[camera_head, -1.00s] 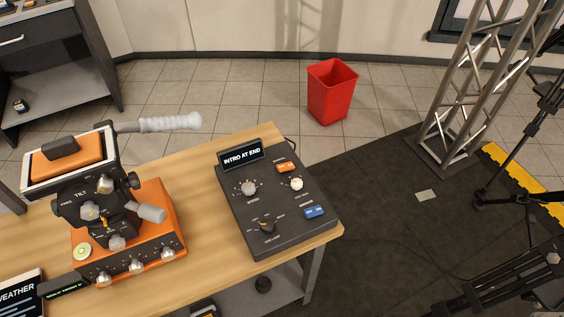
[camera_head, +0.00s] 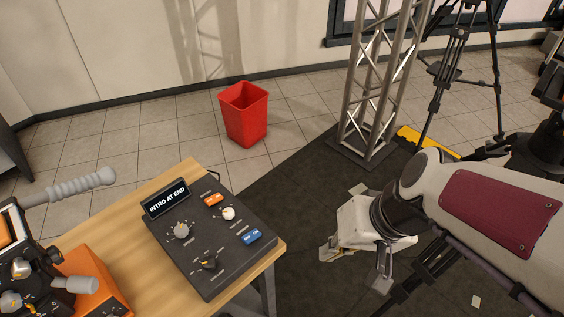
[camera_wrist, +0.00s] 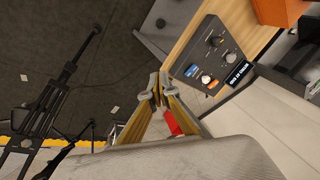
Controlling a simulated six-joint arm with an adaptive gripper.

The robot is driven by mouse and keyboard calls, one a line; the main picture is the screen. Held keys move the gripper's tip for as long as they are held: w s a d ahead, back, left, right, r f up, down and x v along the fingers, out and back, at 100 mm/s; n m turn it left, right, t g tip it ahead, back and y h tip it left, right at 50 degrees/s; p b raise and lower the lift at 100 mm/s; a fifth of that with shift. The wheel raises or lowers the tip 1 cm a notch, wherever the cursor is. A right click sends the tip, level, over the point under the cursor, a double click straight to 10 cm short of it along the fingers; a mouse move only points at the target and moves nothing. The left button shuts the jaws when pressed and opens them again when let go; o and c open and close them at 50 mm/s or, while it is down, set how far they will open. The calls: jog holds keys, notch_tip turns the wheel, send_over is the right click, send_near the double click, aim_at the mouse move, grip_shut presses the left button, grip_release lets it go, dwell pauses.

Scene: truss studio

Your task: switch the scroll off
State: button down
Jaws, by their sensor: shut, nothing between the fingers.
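The black control console (camera_head: 205,265) lies on the wooden table with its small display (camera_head: 166,199) reading "INTRO AT END". On its face are an orange rocker switch (camera_head: 213,200), a blue rocker switch (camera_head: 252,236), a white round knob (camera_head: 228,213), a grey dial (camera_head: 181,231) and a black selector knob (camera_head: 209,262). The labels beside them are too small to read. My gripper (camera_wrist: 158,88) is shut and empty, in the air right of the console in the head view, apart from it. The console (camera_wrist: 196,59) also shows in the wrist view, beyond my fingertips.
An orange-based device with a grey handle (camera_head: 80,186) stands left of the console on the table (camera_head: 150,290). A red bin (camera_head: 245,115), a metal truss (camera_head: 375,90) and tripods (camera_head: 462,60) stand on the floor behind. The space above the console is clear.

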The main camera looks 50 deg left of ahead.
jog(key=s+a+f+n+g+y, duration=0.1)
jog(key=s+a+f+n, duration=0.15)
jog(key=a, duration=0.75)
jog(key=s+a+f+n+g+y, duration=0.1)
jog(key=s+a+f+n, duration=0.15)
jog(key=a, duration=0.75)
jog(key=w+a+r+n+t+y, duration=0.1)
jog(key=w+a+r+n+y, duration=0.1)
jog(key=a, duration=0.5)
jog(key=shift+w+a+r+n+y, duration=0.3)
jog(key=shift+w+r+n, duration=0.1)
jog(key=shift+r, duration=0.1)
jog(key=shift+f, duration=0.1)
send_over(211, 204)
jog(key=shift+w+a+f, duration=0.1)
jog(key=shift+w+f, duration=0.1)
jog(key=shift+f, duration=1.6)
jog(key=shift+w+f, duration=0.2)
jog(key=shift+f, duration=1.55)
jog(key=shift+s+f, duration=0.2)
jog(key=shift+f, duration=0.7)
jog(key=shift+s+f, duration=0.2)
jog(key=shift+f, duration=0.7)
